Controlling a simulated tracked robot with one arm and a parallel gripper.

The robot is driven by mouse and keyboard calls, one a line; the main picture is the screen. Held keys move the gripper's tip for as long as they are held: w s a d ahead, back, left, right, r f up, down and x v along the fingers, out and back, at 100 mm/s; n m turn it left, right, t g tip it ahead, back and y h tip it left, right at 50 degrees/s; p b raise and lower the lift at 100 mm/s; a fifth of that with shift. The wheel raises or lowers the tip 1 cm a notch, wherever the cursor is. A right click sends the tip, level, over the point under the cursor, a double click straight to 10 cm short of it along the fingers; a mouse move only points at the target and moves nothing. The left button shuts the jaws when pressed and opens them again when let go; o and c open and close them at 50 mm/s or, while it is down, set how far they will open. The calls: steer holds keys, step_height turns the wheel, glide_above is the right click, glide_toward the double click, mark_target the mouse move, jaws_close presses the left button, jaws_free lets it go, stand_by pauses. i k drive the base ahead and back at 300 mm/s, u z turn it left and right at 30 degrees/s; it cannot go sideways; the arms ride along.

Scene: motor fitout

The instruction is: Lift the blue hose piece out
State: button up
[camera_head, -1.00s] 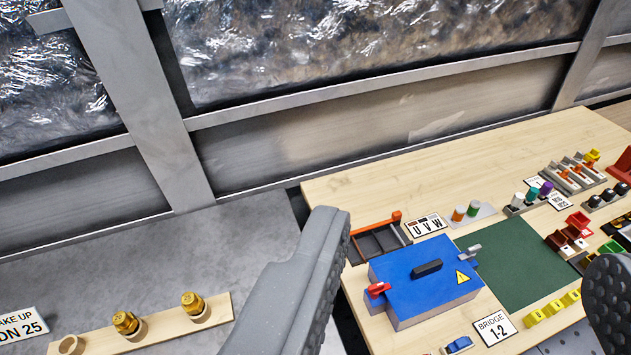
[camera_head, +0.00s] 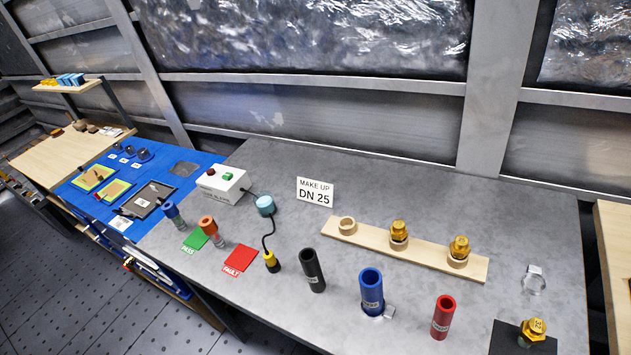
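The blue hose piece (camera_head: 371,293) is a thick open tube with a pale label. It stands upright on the grey bench, right of the middle. A small clear or silvery tab shows at its foot on the right; I cannot tell whether it is a clamp. A black hose piece (camera_head: 313,270) stands to its left and a red hose piece (camera_head: 442,317) to its right, both upright and apart from it. My gripper is not in this view, so its fingers cannot be seen.
Behind is a wooden strip (camera_head: 375,237) with brass fittings. A "DN 25" card (camera_head: 315,192), a metal clamp ring (camera_head: 533,284) and a dark pad (camera_head: 500,340) with a brass fitting lie around. A cabled tester box (camera_head: 221,182) and coloured cards are left. Bare bench surrounds the hose pieces.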

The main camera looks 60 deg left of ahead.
mark_target(369, 279)
steer(key=u, duration=0.35)
steer(key=k, duration=0.75)
steer(key=u, duration=0.35)
steer(key=i, duration=0.95)
steer(key=u, duration=0.05)
